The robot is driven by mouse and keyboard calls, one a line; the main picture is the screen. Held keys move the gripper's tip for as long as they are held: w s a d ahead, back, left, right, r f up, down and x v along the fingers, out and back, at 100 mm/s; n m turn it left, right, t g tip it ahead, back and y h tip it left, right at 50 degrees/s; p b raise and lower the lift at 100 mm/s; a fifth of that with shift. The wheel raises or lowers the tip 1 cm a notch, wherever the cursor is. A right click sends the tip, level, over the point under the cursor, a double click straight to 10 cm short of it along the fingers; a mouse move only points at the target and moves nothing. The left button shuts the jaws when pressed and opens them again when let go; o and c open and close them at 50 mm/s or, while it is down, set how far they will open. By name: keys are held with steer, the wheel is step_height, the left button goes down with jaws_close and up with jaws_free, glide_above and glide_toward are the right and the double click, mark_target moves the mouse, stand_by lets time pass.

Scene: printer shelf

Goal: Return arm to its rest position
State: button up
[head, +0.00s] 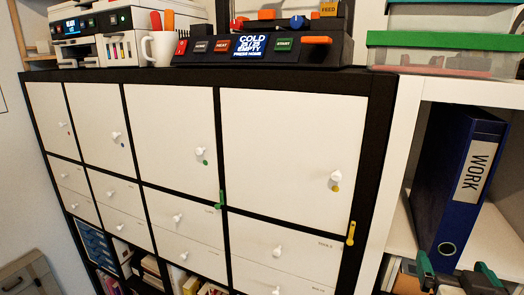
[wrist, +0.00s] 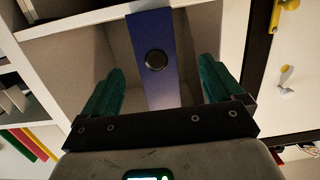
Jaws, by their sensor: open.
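My gripper (head: 457,274) shows at the lower right of the head view, with its two green fingers apart. In the wrist view my gripper (wrist: 160,85) is open, with nothing held between the fingers. A blue binder (head: 438,190) labelled WORK stands upright in the white shelf. The binder (wrist: 153,35) also shows in the wrist view beyond the fingers, lined up with the gap between them. I cannot tell how far the fingers are from it. The rest of my arm is mostly out of view.
A dark cabinet with white doors (head: 280,150) and small knobs fills the middle. A printer panel (head: 250,48) reading COLD, a white mug (head: 158,47) and another printer (head: 95,38) stand on top. A green-lidded box (head: 440,42) sits on the white shelf unit (head: 400,130).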

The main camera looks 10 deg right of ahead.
steer(key=s+a+f+n+g+y, duration=0.2)
steer(key=s+a+f+g+y, duration=0.15)
steer(key=f, duration=0.75)
steer(key=s+a+f+n+g+y, duration=0.1)
steer(key=s+a+f+g+y, duration=0.3)
steer(key=f, duration=0.6)
steer(key=s+a+f+n+g, duration=0.1)
steer(key=s+a+f+g, duration=0.1)
steer(key=s+f, duration=0.3)
steer(key=s+a+f+n+g, duration=0.1)
steer(key=s+a+f+g, duration=0.1)
steer(key=s+f, duration=0.3)
steer(key=s+g+y, duration=0.1)
steer(key=s, duration=0.3)
steer(key=shift+s+a+f+n, duration=0.2)
steer(key=shift+s+n, duration=0.1)
steer(key=shift+s, duration=0.1)
